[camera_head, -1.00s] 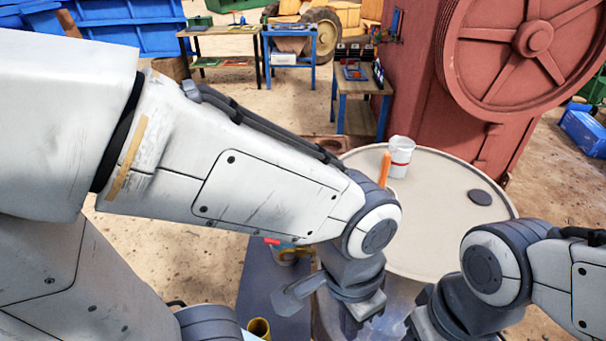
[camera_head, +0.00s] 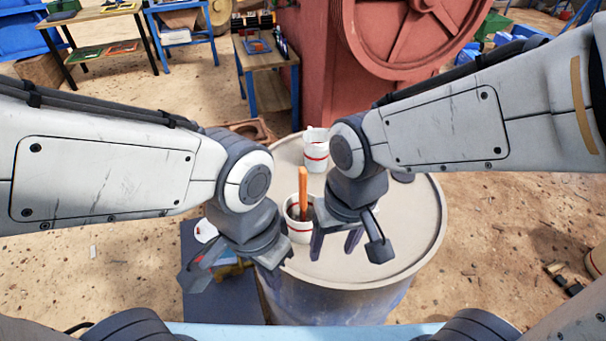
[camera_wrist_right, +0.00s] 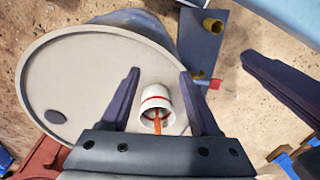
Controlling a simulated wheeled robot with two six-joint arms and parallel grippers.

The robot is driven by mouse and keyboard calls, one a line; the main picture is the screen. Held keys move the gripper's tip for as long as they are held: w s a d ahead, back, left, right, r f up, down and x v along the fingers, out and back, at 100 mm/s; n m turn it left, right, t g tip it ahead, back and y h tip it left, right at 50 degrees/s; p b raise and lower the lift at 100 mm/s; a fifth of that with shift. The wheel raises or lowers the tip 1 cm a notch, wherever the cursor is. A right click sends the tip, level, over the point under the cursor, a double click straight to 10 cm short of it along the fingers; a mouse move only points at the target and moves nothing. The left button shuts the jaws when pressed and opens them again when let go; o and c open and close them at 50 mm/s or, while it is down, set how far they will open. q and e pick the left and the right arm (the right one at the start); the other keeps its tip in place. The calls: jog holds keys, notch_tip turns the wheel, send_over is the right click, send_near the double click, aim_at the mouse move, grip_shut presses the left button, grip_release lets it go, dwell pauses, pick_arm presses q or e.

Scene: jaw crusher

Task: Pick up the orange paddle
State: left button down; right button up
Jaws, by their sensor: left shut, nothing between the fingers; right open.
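The orange paddle (camera_head: 303,187) stands upright in a white cup (camera_head: 299,232) with a red band, on the pale round top of the drum (camera_head: 412,235). My right gripper (camera_head: 335,248) is open over the drum top, just right of this cup. In the right wrist view, the cup (camera_wrist_right: 152,91) and the paddle (camera_wrist_right: 157,123) appear between the spread fingers, with no visible contact. My left gripper (camera_head: 272,258) is shut and empty at the drum's left edge, left of and below the cup. The paddle's lower end is hidden inside the cup.
A second white cup (camera_head: 315,155) stands behind the paddle's cup. The red crusher (camera_head: 318,80) stands behind.

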jog(key=w+d+r+m+p, duration=0.3)
jog(key=w+r+m+p, duration=0.45)
jog(key=w, duration=0.35)
jog(key=m+h+p, duration=0.1)
jog(key=m+p, duration=0.1)
jog(key=m, duration=0.8)
send_over(303, 193)
jog(key=w, duration=0.1)
jog(key=shift+d+f, duration=0.35)
jog(key=shift+f, duration=0.35)
notch_tip(303, 193, down, 5)
jog(key=shift+a+r+p, duration=0.1)
jog(key=shift+p, duration=0.35)
jog(key=f, duration=0.1)
jog(key=f+p, duration=0.2)
jog(key=f, duration=0.1)
jog(key=shift+a, duration=0.25)
jog(key=shift+f, duration=0.6)
pick_arm(q)
notch_tip(303, 193, up, 15)
pick_arm(e)
grip_shut()
